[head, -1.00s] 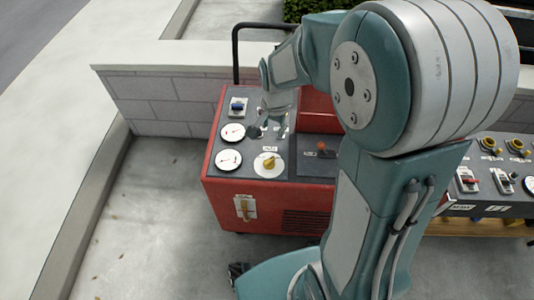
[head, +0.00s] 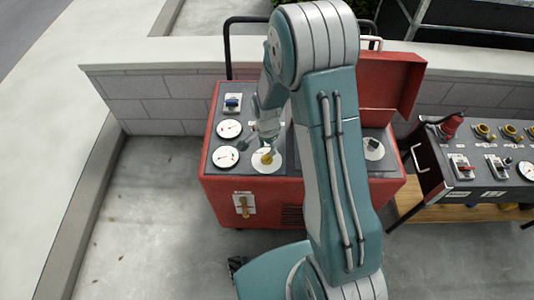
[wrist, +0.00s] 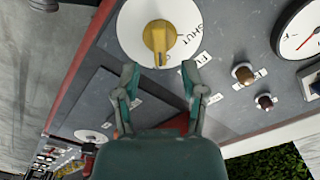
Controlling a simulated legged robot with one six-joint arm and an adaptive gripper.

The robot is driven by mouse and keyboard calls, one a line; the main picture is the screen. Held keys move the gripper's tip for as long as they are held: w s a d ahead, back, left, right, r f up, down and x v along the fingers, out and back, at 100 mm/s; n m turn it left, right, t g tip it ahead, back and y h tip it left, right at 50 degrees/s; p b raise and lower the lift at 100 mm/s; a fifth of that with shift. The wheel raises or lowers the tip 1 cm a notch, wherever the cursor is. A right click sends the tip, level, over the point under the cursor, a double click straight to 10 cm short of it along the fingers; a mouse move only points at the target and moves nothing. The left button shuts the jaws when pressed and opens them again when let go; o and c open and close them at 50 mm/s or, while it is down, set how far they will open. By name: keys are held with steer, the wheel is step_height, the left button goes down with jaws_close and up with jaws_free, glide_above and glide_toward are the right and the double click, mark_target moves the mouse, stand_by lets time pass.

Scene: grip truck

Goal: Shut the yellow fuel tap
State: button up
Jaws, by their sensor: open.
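The yellow fuel tap (head: 266,157) sits on a white round dial (head: 278,164) on top of the red machine. In the wrist view the tap (wrist: 158,38) is a yellow knob with a bar pointing down the picture, toward my gripper. The dial (wrist: 130,30) has the word SHUT printed to the right of the knob. My gripper (wrist: 159,70) is open and empty, its fingertips just short of the bar, one toward each side. In the head view my gripper (head: 266,143) is above the dial, partly hiding it; contact cannot be told.
Two white gauges (head: 226,157) and a blue switch (head: 233,103) are left of the tap. A yellow-handled lever (head: 243,204) is on the machine's front. A raised red lid (head: 388,80) stands at the back right. A second panel (head: 487,165) with switches stands right.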

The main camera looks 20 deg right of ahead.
mark_target(267, 155)
steer(key=shift+a+f, duration=0.1)
steer(key=shift+f, duration=2.05)
jaws_close()
